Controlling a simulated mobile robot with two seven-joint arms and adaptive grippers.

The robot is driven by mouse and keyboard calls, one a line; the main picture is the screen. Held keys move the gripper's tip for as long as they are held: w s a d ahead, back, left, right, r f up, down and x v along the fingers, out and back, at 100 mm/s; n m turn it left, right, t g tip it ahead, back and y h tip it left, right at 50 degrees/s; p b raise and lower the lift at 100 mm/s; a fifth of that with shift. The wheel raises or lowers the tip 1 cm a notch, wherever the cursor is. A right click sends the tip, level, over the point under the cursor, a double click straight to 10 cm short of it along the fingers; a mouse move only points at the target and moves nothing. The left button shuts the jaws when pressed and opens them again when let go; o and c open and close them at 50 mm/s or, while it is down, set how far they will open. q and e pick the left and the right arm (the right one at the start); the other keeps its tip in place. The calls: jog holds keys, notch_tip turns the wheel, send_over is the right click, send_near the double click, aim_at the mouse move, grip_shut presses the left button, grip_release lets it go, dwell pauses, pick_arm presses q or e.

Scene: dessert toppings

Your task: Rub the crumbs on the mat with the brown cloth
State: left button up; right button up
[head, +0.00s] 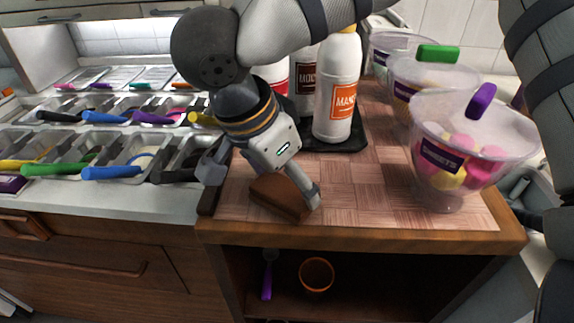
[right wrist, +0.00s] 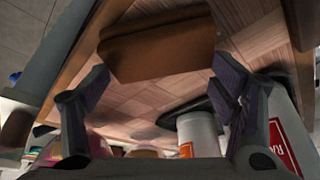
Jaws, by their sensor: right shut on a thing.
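The brown cloth (head: 281,199) shows as a brown, block-shaped piece low over the front left part of the pinkish, woven-patterned mat (head: 370,205). My right gripper (head: 265,183) points down over the mat and is shut on the cloth. In the right wrist view the cloth (right wrist: 158,50) spans the space between the fingertips (right wrist: 161,68). I cannot tell whether its underside touches the mat. I cannot make out any crumbs; the cloth and gripper hide part of the mat. My left gripper is not in view.
Sauce bottles (head: 338,90) stand on a dark tray (head: 345,143) behind the gripper. Lidded candy jars (head: 470,150) stand along the right. Topping bins with coloured handles (head: 130,155) fill the left counter. The front middle of the mat is clear. An orange cup (head: 317,274) sits on the shelf below.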

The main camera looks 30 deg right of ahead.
aim_at(274, 196)
jog(key=shift+s+a, duration=0.35)
jog(key=shift+s, duration=0.25)
jog(key=shift+s+a, duration=0.35)
jog(key=shift+s, duration=0.25)
jog(key=shift+w+a+r, duration=0.1)
jog(key=shift+w+a, duration=0.55)
jog(key=shift+a, duration=0.3)
jog(key=shift+w+d, duration=0.9)
jog(key=shift+w, duration=0.55)
jog(key=shift+w+d, duration=0.95)
jog(key=shift+w, duration=0.5)
jog(key=shift+w+d, duration=0.9)
jog(key=shift+w, duration=0.55)
jog(key=shift+w+d, duration=0.1)
jog(key=shift+w+d+r, duration=0.1)
jog(key=shift+w+r, duration=0.1)
jog(key=shift+r, duration=0.85)
grip_shut()
jog(key=shift+s+r, duration=0.1)
jog(key=shift+r, duration=1.7)
